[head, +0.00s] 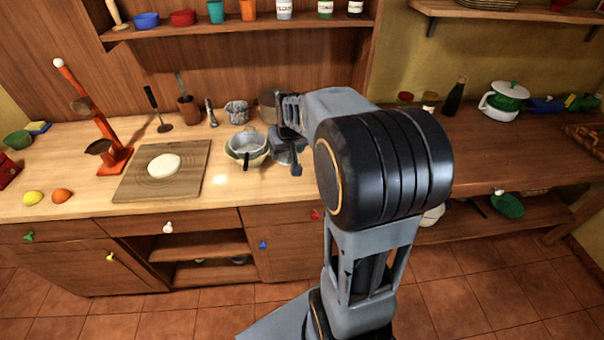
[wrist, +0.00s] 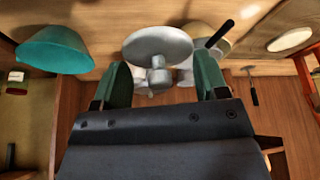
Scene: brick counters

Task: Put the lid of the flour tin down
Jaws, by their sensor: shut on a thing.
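My gripper (wrist: 163,78) has its two green-tipped fingers on either side of a grey round lid (wrist: 158,42) with a knob, and is shut on it. The fingers' exact contact with the knob is hard to see. In the head view my gripper (head: 287,150) is low over the light counter, right of the pan, partly hidden by my arm. A dull grey tin (head: 268,106) stands behind it, partly covered; I cannot read a label to tell if it is the flour tin.
A pan over a cream bowl (head: 246,150) stands close left of my gripper. A board (head: 135,186) with dough lies further left. A teal bowl (wrist: 55,50) is at the wrist view's left. Bare counter shows in front of the pan.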

